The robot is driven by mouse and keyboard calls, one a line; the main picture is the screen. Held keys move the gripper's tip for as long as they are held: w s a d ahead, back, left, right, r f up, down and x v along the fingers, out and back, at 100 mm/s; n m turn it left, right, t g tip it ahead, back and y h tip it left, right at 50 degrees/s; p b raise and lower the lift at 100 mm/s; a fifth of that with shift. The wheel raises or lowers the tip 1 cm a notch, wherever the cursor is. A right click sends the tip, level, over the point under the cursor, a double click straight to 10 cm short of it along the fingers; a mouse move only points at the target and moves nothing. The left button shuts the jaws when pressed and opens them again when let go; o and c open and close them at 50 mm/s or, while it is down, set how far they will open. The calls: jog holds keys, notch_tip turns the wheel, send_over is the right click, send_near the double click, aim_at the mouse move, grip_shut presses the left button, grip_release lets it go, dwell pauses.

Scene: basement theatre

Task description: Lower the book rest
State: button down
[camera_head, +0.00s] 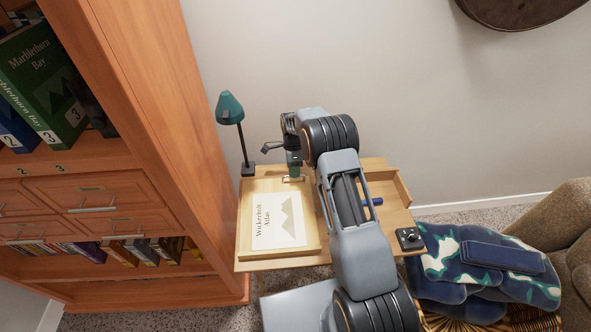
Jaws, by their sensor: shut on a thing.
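The book rest (246,213) is a light wooden panel on the left part of a small wooden table. A pale book titled "Wickerbolt Atlas" (278,221) lies on it, and the panel looks low; its exact tilt is hard to judge from above. My gripper (293,174) points down at the rest's back edge, above the book. It is shut on a small pale handle (293,180) there. The fingertips and their hold are small and partly hidden by my wrist.
A teal lamp (230,108) stands at the table's back left corner, close to my gripper. A blue handle (374,201) and a black knob box (410,238) are on the right side. A bookcase (165,120) stands left; a basket with blue patterned cloth (485,265) is right.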

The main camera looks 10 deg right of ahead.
jog(key=shift+w+d+r, duration=0.1)
jog(key=shift+w+r, duration=0.05)
jog(key=shift+w, duration=0.15)
jog(key=c, duration=1.4)
grip_release()
jog(key=shift+c, duration=0.2)
jog(key=shift+o, duration=1.2)
jog(key=shift+s, duration=0.1)
jog(key=v, duration=1.3)
jog(key=shift+r+p, duration=0.35)
